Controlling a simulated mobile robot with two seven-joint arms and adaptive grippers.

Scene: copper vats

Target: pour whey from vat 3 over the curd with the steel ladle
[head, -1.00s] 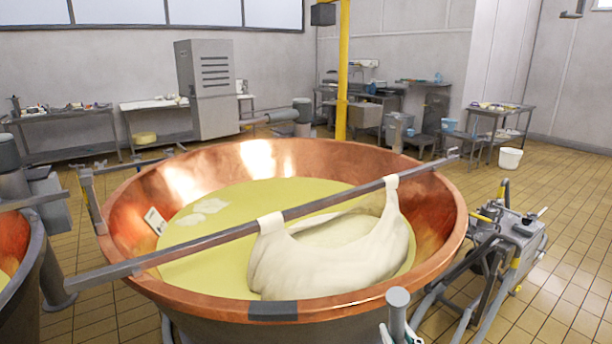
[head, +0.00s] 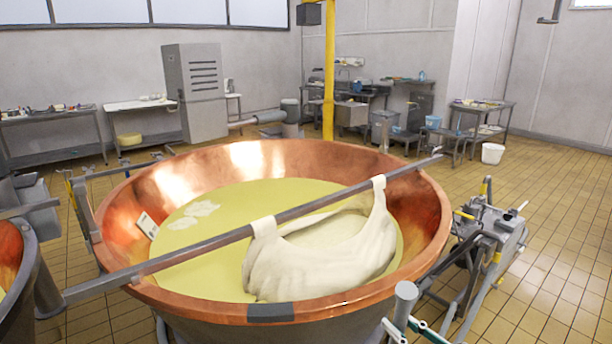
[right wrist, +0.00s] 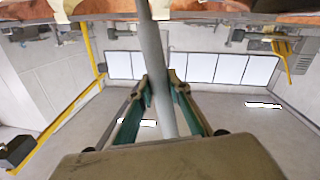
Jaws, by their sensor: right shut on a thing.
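The copper vat (head: 430,235) holds yellow whey (head: 200,262). A pale cloth bundle (head: 318,262), apparently with the curd, hangs from a bar (head: 215,242) laid across the rim and rests in the whey. No readable number shows on the vat. My right gripper (head: 409,326) is low in front of the vat's near right rim, outside it. It is shut on a grey rod (head: 404,298), apparently the ladle's handle; in the right wrist view the rod (right wrist: 155,55) passes between the teal-backed fingers (right wrist: 162,88). The ladle's bowl is not visible. My left gripper is not in view.
A second copper vat (head: 12,258) is cut off at the left edge. A metal wheeled unit (head: 485,245) stands close to the vat's right side. A yellow post (head: 329,80) and tables stand behind. Tiled floor is open at the right.

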